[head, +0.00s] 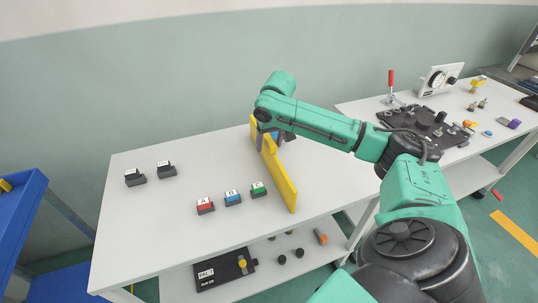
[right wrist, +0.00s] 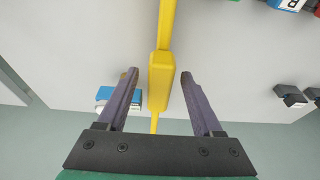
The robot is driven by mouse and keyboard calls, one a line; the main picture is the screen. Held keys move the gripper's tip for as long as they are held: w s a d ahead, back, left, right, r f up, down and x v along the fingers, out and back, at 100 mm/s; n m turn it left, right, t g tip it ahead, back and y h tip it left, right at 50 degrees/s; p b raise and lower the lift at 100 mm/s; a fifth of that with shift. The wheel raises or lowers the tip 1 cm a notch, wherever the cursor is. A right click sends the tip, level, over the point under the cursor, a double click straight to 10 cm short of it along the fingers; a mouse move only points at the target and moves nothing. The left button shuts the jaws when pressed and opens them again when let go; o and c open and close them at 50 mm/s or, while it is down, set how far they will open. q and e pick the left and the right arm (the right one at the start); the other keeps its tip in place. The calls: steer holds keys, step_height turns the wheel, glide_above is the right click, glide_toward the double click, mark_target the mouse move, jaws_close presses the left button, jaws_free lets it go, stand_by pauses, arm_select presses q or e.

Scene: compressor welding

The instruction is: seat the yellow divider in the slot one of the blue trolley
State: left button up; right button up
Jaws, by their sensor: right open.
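The yellow divider (head: 283,182) is a long thin panel standing on edge on the white table. My right gripper (head: 266,140) is over its far part. In the right wrist view the purple fingers (right wrist: 160,78) are open, one on each side of the thicker yellow grip part of the divider (right wrist: 161,65), with gaps between. The blue trolley (head: 22,222) is at the left edge of the head view, only partly in frame; slot one cannot be made out. My left gripper is not in view.
Red, blue and green labelled blocks (head: 232,198) sit left of the divider on the white table (head: 150,215). Two black blocks (head: 166,169) lie farther left. A blue and white block (right wrist: 103,94) is beside a finger. A fixture table (head: 365,108) stands at right.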

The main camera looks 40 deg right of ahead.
steer(key=x, duration=0.4)
steer(key=shift+f+p, duration=0.25)
steer(key=shift+p, duration=0.1)
steer(key=shift+w+d+f, duration=0.1)
steer(key=shift+f, duration=0.3)
steer(key=c, duration=0.9)
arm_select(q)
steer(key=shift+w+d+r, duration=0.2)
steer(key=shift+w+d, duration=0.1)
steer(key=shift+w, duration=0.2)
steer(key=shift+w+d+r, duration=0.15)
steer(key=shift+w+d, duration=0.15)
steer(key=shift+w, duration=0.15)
arm_select(e)
jaws_close()
